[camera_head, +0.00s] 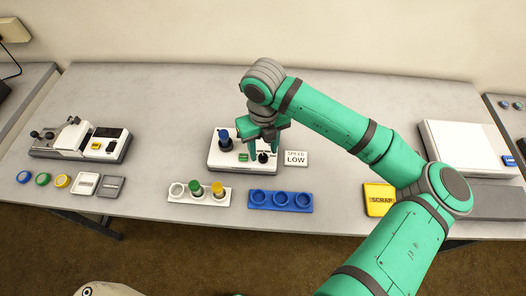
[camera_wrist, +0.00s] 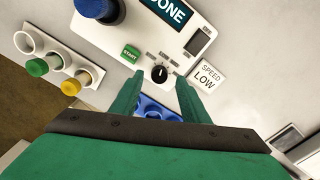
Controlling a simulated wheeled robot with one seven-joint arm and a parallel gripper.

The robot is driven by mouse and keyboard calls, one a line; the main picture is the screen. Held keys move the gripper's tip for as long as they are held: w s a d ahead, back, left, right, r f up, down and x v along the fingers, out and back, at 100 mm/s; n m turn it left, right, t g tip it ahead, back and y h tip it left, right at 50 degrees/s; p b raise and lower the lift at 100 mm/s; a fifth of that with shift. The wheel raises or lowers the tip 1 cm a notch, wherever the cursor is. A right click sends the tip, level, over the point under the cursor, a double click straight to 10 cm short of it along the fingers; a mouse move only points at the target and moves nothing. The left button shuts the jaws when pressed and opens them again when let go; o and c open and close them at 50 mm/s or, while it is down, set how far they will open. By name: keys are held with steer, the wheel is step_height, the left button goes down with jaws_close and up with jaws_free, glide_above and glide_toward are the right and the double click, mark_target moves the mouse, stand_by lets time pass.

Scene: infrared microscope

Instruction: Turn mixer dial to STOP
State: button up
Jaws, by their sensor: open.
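The mixer (camera_head: 231,164) is a white box in the middle of the table. Its small black dial (camera_wrist: 159,74) has a white pointer mark directed roughly upward in the wrist view; the labels around it are too small to read. The dial (camera_head: 263,157) also shows in the head view under my gripper (camera_head: 263,148). My gripper (camera_wrist: 160,80) is open, with one green finger on each side of the dial. I cannot tell whether either finger touches it. The green START button (camera_wrist: 131,53) and a display (camera_wrist: 166,10) reading "DONE" are beside the dial.
A blue-capped vial (camera_head: 224,140) stands upright on the mixer's left. A "SPEED LOW" card (camera_head: 295,158) lies to its right. A white rack (camera_head: 174,197) with green and yellow vials and a blue rack (camera_head: 281,208) are in front. A yellow SCRAP tray (camera_head: 377,208) is farther right.

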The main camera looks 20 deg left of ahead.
mark_target(263, 158)
steer(key=shift+f, duration=1.1)
steer(key=shift+s, duration=0.15)
jaws_close()
